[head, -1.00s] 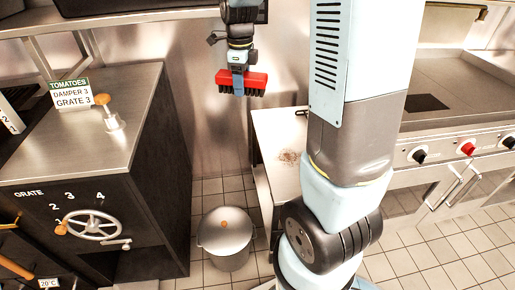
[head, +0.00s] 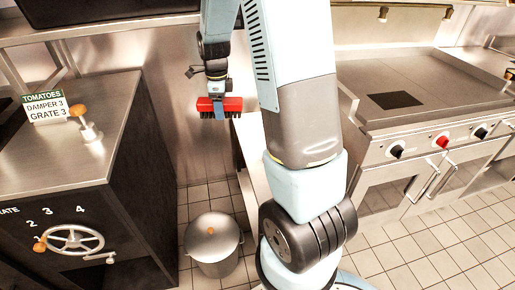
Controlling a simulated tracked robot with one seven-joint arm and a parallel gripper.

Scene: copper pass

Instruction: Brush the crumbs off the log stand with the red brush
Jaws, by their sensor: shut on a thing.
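The red brush (head: 233,104) has a red block with dark bristles pointing down. My gripper (head: 219,100) is shut on the middle of it and holds it in the air, in front of the metal back wall. The log stand (head: 250,160) is the narrow light-topped counter below and to the right of the brush. My arm hides most of its top, and only a strip of its left side shows. The crumbs are hidden behind my arm now. The brush appears above the stand's back left part; I cannot tell the gap.
A lidded metal pot (head: 213,238) stands on the tiled floor left of the stand. A dark oven (head: 70,180) with a handwheel (head: 75,240) and a tomatoes sign (head: 45,106) is at left. A griddle range (head: 410,110) with knobs is at right.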

